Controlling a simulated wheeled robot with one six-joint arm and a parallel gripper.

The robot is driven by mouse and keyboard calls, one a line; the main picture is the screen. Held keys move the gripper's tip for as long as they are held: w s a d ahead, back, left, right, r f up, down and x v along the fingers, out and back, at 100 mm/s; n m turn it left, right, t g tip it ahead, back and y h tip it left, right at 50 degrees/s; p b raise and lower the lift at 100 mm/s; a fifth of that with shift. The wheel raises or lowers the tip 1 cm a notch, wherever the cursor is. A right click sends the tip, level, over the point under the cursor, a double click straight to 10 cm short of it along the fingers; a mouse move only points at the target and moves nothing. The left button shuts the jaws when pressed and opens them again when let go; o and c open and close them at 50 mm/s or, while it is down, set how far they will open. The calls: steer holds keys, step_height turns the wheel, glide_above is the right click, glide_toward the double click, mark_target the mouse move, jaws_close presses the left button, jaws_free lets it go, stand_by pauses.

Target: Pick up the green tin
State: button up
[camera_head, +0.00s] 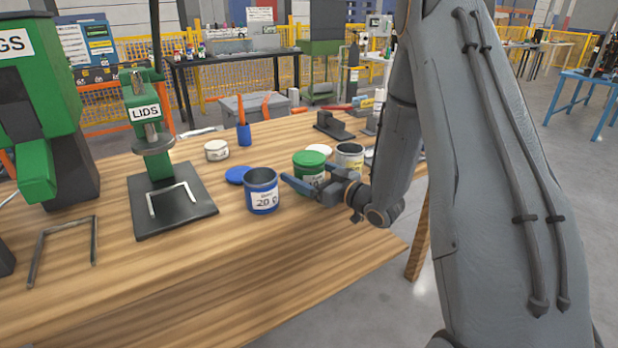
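The green tin (309,164) stands upright on the wooden table, with a green lid on top and a pale label low on its side. My gripper (298,181) reaches in from the right at the tin's near side. Its fingers are spread apart and one covers part of the tin's front. I cannot tell whether the fingers touch the tin or how far they go around it.
An open blue tin (262,196) stands just left of my gripper, with a blue lid (238,175) behind it. A tin with a yellowish label (350,158) stands close on the right. A green lid press (150,135) is at the left. The table's front (250,290) is clear.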

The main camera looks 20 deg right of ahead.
steer(key=shift+x, duration=1.1)
steer(key=c, duration=1.2)
